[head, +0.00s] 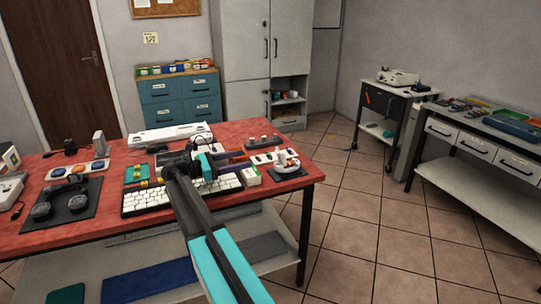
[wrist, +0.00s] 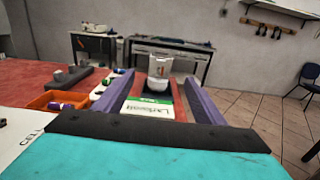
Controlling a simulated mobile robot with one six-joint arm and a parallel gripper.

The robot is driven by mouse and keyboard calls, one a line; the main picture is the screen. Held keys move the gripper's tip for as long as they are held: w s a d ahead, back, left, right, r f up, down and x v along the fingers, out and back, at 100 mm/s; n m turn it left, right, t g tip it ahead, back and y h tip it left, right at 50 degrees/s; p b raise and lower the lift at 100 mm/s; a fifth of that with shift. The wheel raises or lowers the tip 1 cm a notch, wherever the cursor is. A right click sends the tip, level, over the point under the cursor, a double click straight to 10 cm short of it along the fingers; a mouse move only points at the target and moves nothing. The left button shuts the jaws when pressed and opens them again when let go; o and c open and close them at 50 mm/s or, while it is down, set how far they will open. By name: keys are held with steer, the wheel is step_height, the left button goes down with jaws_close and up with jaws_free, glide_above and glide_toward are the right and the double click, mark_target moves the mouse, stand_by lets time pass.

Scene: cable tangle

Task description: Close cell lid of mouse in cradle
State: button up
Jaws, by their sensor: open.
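A small white mouse (head: 286,160) sits on a dark cradle (head: 292,175) near the table's right end. In the wrist view the mouse (wrist: 160,65) stands straight ahead, between and beyond my fingers, with an orange-brown patch on its near face. I cannot tell how its cell lid stands. My gripper (wrist: 152,94) is open, with one purple finger on each side and nothing held between them. In the head view my gripper (head: 238,157) is left of the mouse, over the table, partly hidden by my arm.
On the red table (head: 110,195), a white keyboard (head: 150,200) lies partly under my arm. An orange tray (wrist: 62,101) is to the left. Tiled floor is open to the right.

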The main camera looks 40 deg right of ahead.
mark_target(276, 152)
steer(key=x, duration=1.3)
steer(key=shift+d, duration=0.1)
steer(key=shift+c, duration=0.3)
